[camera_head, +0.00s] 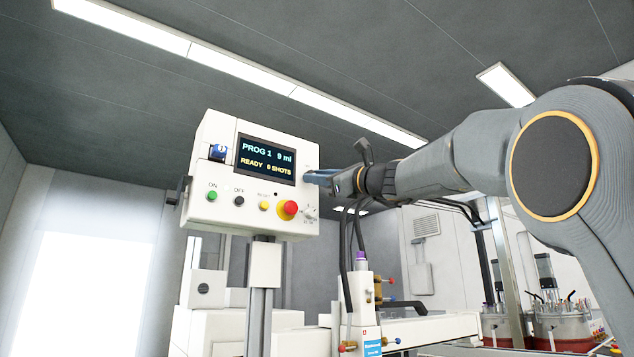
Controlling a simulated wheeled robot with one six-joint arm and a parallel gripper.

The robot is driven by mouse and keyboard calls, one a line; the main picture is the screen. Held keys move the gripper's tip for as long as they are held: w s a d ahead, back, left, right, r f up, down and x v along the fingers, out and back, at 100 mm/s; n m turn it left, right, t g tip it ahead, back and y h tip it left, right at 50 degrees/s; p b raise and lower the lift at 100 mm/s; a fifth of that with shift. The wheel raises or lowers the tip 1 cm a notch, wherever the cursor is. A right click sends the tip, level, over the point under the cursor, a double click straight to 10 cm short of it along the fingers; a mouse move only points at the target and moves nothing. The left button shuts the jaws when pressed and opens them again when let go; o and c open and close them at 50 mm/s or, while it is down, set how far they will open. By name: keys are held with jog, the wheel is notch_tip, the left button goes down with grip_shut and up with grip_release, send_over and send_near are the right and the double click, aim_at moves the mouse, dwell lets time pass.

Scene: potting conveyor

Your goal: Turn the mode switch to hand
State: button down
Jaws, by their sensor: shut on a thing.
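The white control box (226,208) stands on a grey post left of the middle, with a lit display (266,159) reading PROG 1, 9 ml, READY, 0 SHOTS. My gripper (312,177) comes in from the right, its bluish fingers at the right edge of the box's face, beside the display. They are shut on a small part there, which looks to be the mode switch. The fingers hide it, so its setting cannot be read. A small grey dial (311,213) with markings sits below my gripper.
Close below my gripper is a red emergency button (287,208) on a yellow base. A yellow button (264,206), black button (239,201) and green button (212,196) are further left. A blue fitting (218,152) is at upper left. A dispenser with hoses (361,300) stands below my arm.

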jog(key=n+g, duration=0.1)
jog(key=n, duration=0.1)
jog(key=n+g, duration=0.1)
jog(key=n, duration=0.1)
jog(key=n+g, duration=0.1)
jog(key=n, duration=0.1)
jog(key=shift+w+d+r+n+y, duration=0.15)
jog(key=shift+r+n+y, duration=0.1)
jog(key=shift+n+y, duration=0.15)
jog(key=c, duration=1.6)
grip_release()
jog(key=shift+o, duration=0.2)
jog(key=b+v, duration=0.3)
jog(key=v, duration=0.5)
jog(key=shift+r, duration=0.1)
